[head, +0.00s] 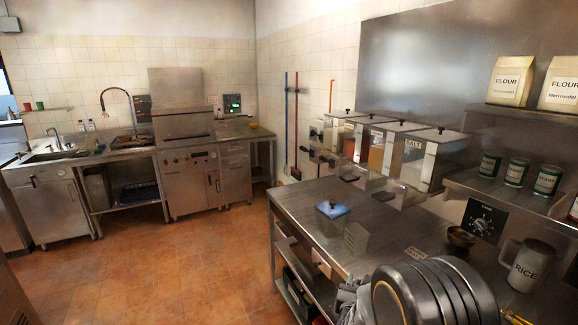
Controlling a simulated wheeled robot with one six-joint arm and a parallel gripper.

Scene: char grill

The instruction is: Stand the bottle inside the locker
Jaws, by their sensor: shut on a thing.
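I cannot tell whether either is the task's bottle. No thing is clearly a locker. A closed steel cabinet (52,212) with a door stands under the sink at the left, and another closed steel unit (190,182) stands under the hooded appliance.
A steel table (300,205) fills the right, with lidded bins (437,150), a rice jug (527,265) and a small brown bowl (461,237). Flour bags (510,80) stand on a shelf. The tiled floor (165,270) is clear.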

